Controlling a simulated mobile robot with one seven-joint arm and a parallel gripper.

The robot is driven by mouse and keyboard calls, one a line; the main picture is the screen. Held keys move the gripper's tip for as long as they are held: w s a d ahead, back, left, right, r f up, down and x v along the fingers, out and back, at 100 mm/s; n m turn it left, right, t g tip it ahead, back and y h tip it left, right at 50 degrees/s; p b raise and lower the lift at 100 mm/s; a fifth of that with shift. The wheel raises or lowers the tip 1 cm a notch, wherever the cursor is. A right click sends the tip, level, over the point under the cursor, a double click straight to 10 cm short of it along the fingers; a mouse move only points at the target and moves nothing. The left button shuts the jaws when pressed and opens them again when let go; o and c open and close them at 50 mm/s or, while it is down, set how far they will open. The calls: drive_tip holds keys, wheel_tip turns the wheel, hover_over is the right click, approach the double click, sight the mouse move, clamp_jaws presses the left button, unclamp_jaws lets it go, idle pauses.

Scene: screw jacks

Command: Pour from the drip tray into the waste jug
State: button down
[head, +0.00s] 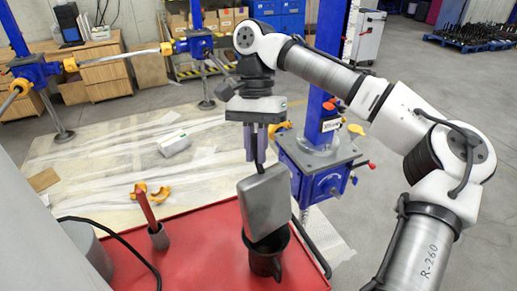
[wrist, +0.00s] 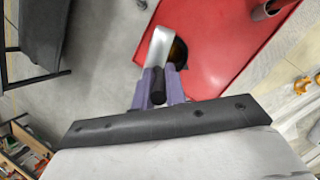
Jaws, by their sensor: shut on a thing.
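The drip tray (head: 265,203) is a grey metal rectangular pan, tipped steeply on edge. My gripper (head: 256,157) is shut on its black handle and holds it from above. The waste jug (head: 264,260) is dark, with a handle, and stands upright on the red tabletop. The tray's lower edge is over the jug's mouth and hides part of it. In the wrist view the tray (wrist: 158,46) shows edge-on beyond my purple fingers (wrist: 158,90). The jug (wrist: 180,52) shows beside it with something yellowish-brown inside. I cannot see any stream of liquid.
The jug is near the right part of the red tabletop (head: 200,240). A red-handled tool (head: 145,208) stands in a small grey cup (head: 159,237) to the left. A blue screw jack (head: 318,170) stands close behind the tray. Yellow-orange pieces (head: 150,193) lie behind the cup.

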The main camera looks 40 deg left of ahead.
sight(267, 177)
drive_tip(key=shift+w+a+f+h, duration=0.2)
drive_tip(key=shift+a+h, duration=0.1)
drive_tip(key=shift+a, duration=0.25)
drive_tip(key=shift+w+a+f+h, duration=0.15)
drive_tip(key=shift+a+h, duration=0.15)
drive_tip(key=shift+a, duration=0.25)
drive_tip(key=d+y+b, duration=0.1)
drive_tip(key=d, duration=0.1)
drive_tip(key=s+d+y+b, duration=0.1)
drive_tip(key=s+d+b, duration=0.1)
drive_tip(key=d, duration=0.1)
drive_tip(key=shift+d+r+t+y, duration=0.3)
drive_tip(key=shift+d+y, duration=0.05)
drive_tip(key=shift+y, duration=0.05)
drive_tip(key=shift+d+r, duration=0.1)
drive_tip(key=shift+d, duration=0.1)
drive_tip(key=s+d+f+n+t+y+b, duration=0.1)
drive_tip(key=s+d+f+y+b, duration=0.2)
drive_tip(key=d+f+y+b, duration=0.3)
drive_tip(key=s+d+f+t+y+b, duration=0.2)
drive_tip(key=d+f+y+b, duration=0.4)
drive_tip(key=d+b, duration=0.6)
drive_tip(key=s+b, duration=0.1)
drive_tip(key=b, duration=0.2)
drive_tip(key=shift+s+d+n+t+y, duration=0.15)
drive_tip(key=shift+d+n+t+y, duration=0.15)
drive_tip(key=shift+n, duration=0.1)
